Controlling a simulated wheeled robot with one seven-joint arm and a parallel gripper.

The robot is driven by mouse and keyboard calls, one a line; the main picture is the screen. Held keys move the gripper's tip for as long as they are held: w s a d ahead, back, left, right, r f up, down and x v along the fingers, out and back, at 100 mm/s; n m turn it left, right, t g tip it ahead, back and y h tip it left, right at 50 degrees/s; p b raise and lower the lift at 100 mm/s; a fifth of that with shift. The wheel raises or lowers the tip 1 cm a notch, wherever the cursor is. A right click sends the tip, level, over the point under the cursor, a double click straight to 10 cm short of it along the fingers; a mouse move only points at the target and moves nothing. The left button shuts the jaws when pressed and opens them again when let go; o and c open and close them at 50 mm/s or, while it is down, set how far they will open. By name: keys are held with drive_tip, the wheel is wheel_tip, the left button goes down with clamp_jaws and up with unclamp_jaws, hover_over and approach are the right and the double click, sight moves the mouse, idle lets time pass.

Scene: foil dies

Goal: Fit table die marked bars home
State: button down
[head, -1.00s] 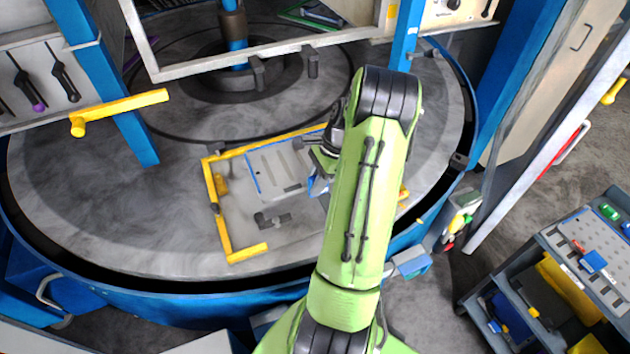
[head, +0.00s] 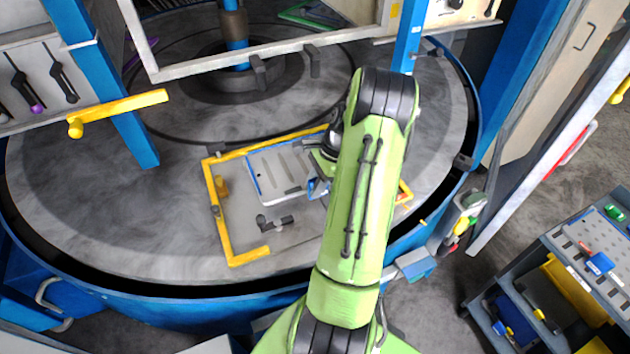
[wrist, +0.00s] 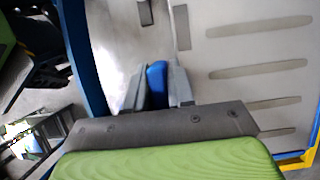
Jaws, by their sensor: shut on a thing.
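The die is a pale grey plate (head: 272,180) with long bar-shaped slots and a blue strip on its left edge. It lies within the yellow-edged frame (head: 222,226) on the round table. The wrist view shows its slotted face (wrist: 255,50) at the right. My gripper (wrist: 157,75) is shut on a blue tab (wrist: 157,88) beside the plate, which looks like the die's handle. In the head view the tab (head: 318,188) shows just left of my arm, which hides the plate's right side. I cannot tell whether the plate lies flat on the frame's floor.
A dark clamp-like part (head: 276,223) lies in front of the plate inside the frame. A yellow bar handle (head: 118,112) juts out at the left by a blue post. A grey cart (head: 560,265) stands at the lower right. The round table's left side is clear.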

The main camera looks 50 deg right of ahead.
drive_tip(key=shift+w+f+b, duration=0.1)
drive_tip(key=shift+f+b, duration=0.7)
drive_tip(key=shift+f, duration=0.85)
drive_tip(key=shift+r+p, duration=0.1)
drive_tip(key=shift+p, duration=0.55)
drive_tip(key=shift+f+b, duration=1)
drive_tip(key=shift+f, duration=0.7)
drive_tip(key=c, duration=1)
unclamp_jaws()
drive_tip(key=shift+o, duration=0.5)
drive_tip(key=p+v, duration=0.1)
drive_tip(key=v, duration=1.5)
drive_tip(key=shift+a+p, duration=0.15)
drive_tip(key=shift+p, duration=0.15)
